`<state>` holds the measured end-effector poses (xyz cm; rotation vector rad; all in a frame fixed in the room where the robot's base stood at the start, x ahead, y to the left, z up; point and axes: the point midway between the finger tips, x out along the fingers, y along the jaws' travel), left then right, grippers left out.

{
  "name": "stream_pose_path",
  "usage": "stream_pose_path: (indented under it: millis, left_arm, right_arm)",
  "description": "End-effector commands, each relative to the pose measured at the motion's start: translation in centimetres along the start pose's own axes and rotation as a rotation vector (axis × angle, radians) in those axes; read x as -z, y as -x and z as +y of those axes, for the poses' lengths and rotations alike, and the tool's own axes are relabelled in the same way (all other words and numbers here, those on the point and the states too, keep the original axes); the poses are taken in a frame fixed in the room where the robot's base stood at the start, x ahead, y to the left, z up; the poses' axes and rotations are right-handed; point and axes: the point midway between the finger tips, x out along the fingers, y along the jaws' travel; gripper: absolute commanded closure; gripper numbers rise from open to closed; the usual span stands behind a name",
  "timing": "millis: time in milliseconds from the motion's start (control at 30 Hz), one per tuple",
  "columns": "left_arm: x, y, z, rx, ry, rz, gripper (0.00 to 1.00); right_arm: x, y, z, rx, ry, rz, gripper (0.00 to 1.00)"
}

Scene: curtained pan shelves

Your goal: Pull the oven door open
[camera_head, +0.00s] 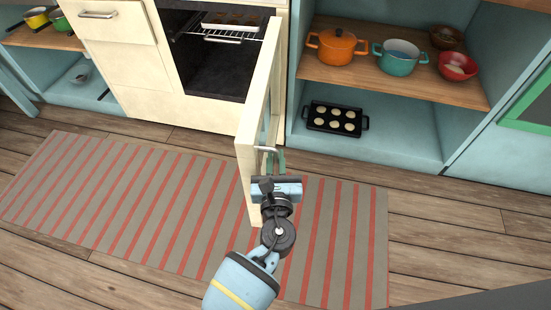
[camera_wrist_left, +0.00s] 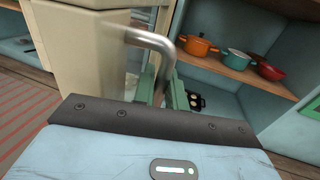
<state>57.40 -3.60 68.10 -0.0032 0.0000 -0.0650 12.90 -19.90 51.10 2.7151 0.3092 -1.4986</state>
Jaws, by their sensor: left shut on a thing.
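The cream oven door (camera_head: 256,112) stands swung wide open toward me, hinged on the right side of the oven (camera_head: 212,84). Its metal handle (camera_head: 265,151) is near the door's free end. My left gripper (camera_head: 272,160) is shut on this handle. In the left wrist view the handle (camera_wrist_left: 150,40) runs down between the green fingers (camera_wrist_left: 160,88), and the door (camera_wrist_left: 80,50) is to its left. Inside the oven a tray of food (camera_head: 232,20) rests on a wire rack (camera_head: 230,37). My right gripper is not in view.
Right of the door, a shelf (camera_head: 390,79) holds an orange pot (camera_head: 336,47), a teal pot (camera_head: 399,58) and bowls. A black muffin pan (camera_head: 335,119) lies below. A striped rug (camera_head: 130,200) covers the floor. A drawer (camera_head: 110,25) is left of the oven.

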Motion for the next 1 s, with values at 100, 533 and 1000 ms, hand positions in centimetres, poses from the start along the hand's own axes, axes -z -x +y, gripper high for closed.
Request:
stream_pose_path:
  millis: [100,533,1000]
  left_arm:
    - [-0.1,0.0,0.0,-0.001,0.000,-0.001,0.84]
    - [0.0,1.0,0.0,0.000,0.000,0.001,0.82]
    - [0.0,7.3,0.0,0.000,-0.001,0.000,0.82]
  right_arm:
    - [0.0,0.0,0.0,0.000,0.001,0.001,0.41]
    - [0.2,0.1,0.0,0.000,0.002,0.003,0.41]
    - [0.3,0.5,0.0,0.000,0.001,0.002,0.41]
